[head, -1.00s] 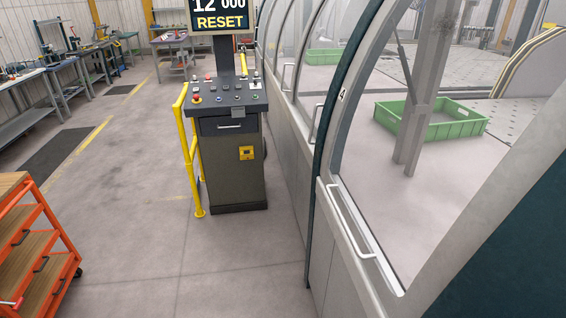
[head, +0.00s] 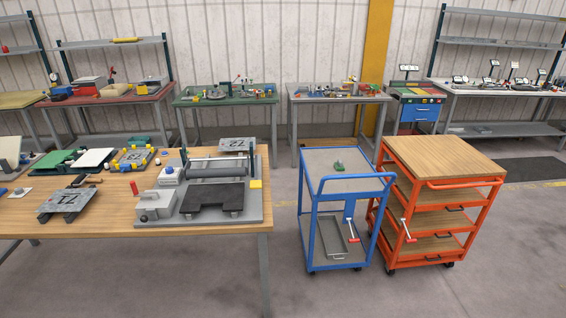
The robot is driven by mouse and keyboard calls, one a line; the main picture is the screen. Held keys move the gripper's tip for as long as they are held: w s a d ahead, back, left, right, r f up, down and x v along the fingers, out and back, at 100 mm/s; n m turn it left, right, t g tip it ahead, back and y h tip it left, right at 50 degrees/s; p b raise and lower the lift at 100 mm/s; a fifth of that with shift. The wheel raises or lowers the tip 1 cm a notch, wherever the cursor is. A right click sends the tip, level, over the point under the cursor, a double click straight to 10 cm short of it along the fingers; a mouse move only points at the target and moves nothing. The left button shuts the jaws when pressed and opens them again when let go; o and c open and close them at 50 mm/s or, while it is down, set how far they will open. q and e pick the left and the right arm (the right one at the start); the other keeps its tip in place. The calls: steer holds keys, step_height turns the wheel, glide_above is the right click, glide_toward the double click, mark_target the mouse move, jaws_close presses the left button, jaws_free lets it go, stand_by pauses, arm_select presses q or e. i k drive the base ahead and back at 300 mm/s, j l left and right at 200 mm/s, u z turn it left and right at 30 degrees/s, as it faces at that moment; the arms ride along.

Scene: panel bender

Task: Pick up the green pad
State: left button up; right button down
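A small green object (head: 338,167) lies on the top shelf of the blue cart (head: 345,184); it may be the green pad, but it is too small to tell. A flat green piece (head: 55,160) also lies on the wooden table at the left, beside a white sheet (head: 93,160). I cannot tell for certain which one is the pad. Neither of my grippers is in view.
The wooden table (head: 110,216) at the left carries a grey press-like fixture (head: 215,195) and several small parts. An orange cart (head: 440,158) stands right of the blue cart. Workbenches line the back wall. The floor at the right front is clear.

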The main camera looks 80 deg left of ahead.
mark_target(338, 165)
steer(key=l+u, duration=0.1)
steer(key=u, duration=2.1)
steer(key=j+z, duration=0.1)
steer(key=z, duration=3.1)
steer(key=j+u, duration=0.15)
steer(key=u, duration=1.45)
steer(key=l+u, duration=0.1)
steer(key=u, duration=1.3)
